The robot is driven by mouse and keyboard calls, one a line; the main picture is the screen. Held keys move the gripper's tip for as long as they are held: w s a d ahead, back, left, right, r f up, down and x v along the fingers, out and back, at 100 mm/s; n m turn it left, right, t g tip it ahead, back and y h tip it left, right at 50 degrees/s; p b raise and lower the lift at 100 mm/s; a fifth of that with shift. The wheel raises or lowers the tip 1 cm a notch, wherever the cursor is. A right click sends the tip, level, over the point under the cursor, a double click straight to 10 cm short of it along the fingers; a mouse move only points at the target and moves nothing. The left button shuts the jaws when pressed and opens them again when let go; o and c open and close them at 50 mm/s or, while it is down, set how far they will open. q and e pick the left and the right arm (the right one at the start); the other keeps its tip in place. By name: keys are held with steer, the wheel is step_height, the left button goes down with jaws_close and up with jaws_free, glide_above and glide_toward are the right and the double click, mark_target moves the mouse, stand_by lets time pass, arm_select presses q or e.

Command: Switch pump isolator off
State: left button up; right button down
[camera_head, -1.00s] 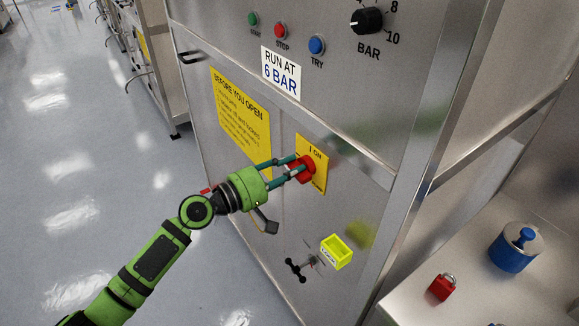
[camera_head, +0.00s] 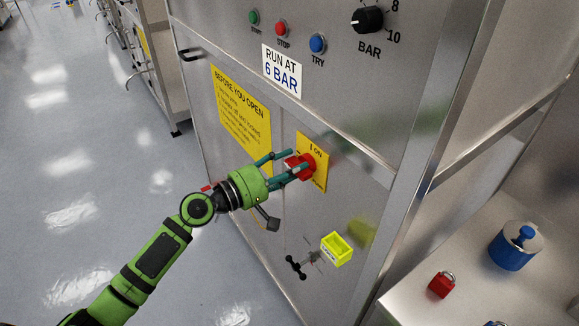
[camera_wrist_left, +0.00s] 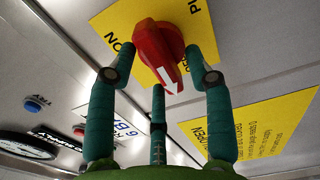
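The pump isolator is a red rotary knob (camera_head: 309,163) on a yellow plate (camera_head: 322,179) on the cabinet front. The "I ON" mark is at the plate's top. The knob's handle sticks out to the left in the head view, away from that mark. In the left wrist view the red knob (camera_wrist_left: 158,50) has a white mark on its near end. My left gripper (camera_head: 289,163) is at the knob. Its teal fingers (camera_wrist_left: 160,80) are spread around the handle, with gaps on both sides; contact with the third finger is unclear. My right gripper is not in view.
A "before you open" sign (camera_head: 242,115) is left of the isolator. A yellow box (camera_head: 337,249) and a black T-handle (camera_head: 297,267) are below. A red padlock (camera_head: 441,285) and a blue-sided object (camera_head: 512,250) stand on the bench at right. Floor at left is clear.

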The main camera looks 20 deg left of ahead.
arm_select(q)
steer(key=v, duration=1.2)
stand_by(0.4)
